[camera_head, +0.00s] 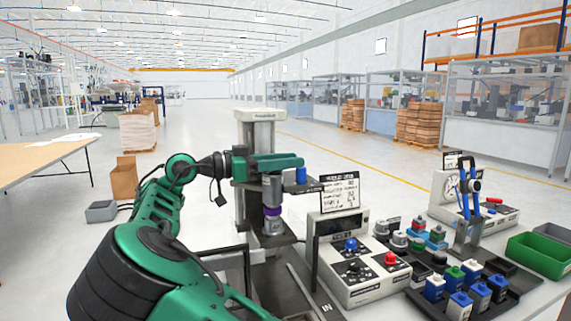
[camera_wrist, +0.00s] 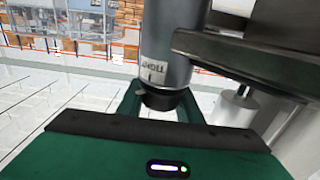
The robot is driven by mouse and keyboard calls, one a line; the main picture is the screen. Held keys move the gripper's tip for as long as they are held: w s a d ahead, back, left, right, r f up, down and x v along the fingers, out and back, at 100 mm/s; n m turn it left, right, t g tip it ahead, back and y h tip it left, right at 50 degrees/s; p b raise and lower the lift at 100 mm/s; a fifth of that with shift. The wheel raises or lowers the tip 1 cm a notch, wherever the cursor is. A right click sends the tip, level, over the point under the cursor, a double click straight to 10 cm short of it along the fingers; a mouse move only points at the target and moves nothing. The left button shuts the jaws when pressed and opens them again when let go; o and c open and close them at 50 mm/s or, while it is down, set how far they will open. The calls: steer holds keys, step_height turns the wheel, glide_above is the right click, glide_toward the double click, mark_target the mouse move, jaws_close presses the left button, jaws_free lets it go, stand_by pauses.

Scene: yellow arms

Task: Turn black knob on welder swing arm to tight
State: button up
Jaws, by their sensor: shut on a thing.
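The black knob (camera_wrist: 166,98) sits at the end of a grey cylinder (camera_wrist: 168,50) in the wrist view. Lettering on the cylinder beside it is only partly readable. My green gripper (camera_wrist: 160,108) has its fingers on either side of the knob and is shut on it. In the head view my gripper (camera_head: 275,162) is at the top of the welder's grey cylindrical head, which carries a purple ring (camera_head: 272,211). The welder's pale column (camera_head: 262,128) stands behind. The knob is hidden by my gripper there, and its turn angle cannot be told.
A control box (camera_head: 355,270) with blue, black and red knobs stands right of the welder, with a sign (camera_head: 340,190) above. Several small bottles (camera_head: 460,300) and a green bin (camera_head: 540,253) are farther right. A wooden table (camera_head: 45,160) is at left. The floor behind is open.

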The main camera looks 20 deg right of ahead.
steer(key=shift+w, duration=0.15)
steer(key=o, duration=1)
steer(key=shift+w+a, duration=0.1)
steer(key=shift+o, duration=0.2)
steer(key=a, duration=1.1)
steer(key=shift+w+d+f, duration=0.1)
